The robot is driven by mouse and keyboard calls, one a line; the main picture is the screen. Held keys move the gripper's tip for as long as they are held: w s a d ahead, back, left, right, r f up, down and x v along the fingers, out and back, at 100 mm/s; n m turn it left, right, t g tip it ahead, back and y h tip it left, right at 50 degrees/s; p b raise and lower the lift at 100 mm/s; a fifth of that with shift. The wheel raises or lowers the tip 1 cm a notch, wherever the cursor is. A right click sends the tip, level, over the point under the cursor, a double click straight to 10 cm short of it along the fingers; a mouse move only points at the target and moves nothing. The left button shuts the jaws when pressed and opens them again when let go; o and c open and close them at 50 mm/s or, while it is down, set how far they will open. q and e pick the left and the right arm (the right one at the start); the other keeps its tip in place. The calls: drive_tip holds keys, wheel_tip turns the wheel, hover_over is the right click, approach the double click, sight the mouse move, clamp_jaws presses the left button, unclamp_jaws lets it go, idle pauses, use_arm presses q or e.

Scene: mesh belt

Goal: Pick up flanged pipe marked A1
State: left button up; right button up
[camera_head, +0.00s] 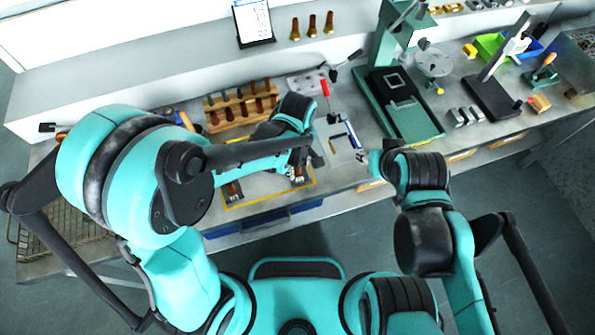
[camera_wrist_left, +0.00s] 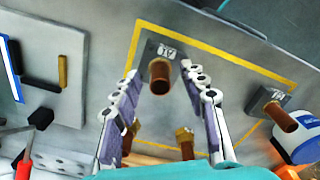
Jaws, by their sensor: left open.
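A flanged pipe (camera_wrist_left: 160,78), a brown tube on a square grey flange, stands inside the yellow outline in the left wrist view. Its flange has a white label that appears upside down and is too small to read surely. My left gripper (camera_wrist_left: 163,80) is open, with one finger on each side of this pipe and a gap to it. In the head view my left gripper (camera_head: 298,170) is over the bench's front, partly hidden by my arm. A second flanged pipe (camera_wrist_left: 280,115) with a label stands to the right. My right gripper (camera_head: 366,160) is small and unclear.
Two more brown fittings (camera_wrist_left: 185,140) show beyond the fingers. A wooden rack (camera_head: 242,108) with several brown parts stands behind. A red-handled tool (camera_head: 325,90) and a green machine stand (camera_head: 402,105) are to the right. A blue-white roll (camera_wrist_left: 300,140) lies nearby.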

use_arm(q)
clamp_jaws()
drive_tip(key=shift+r, duration=0.1)
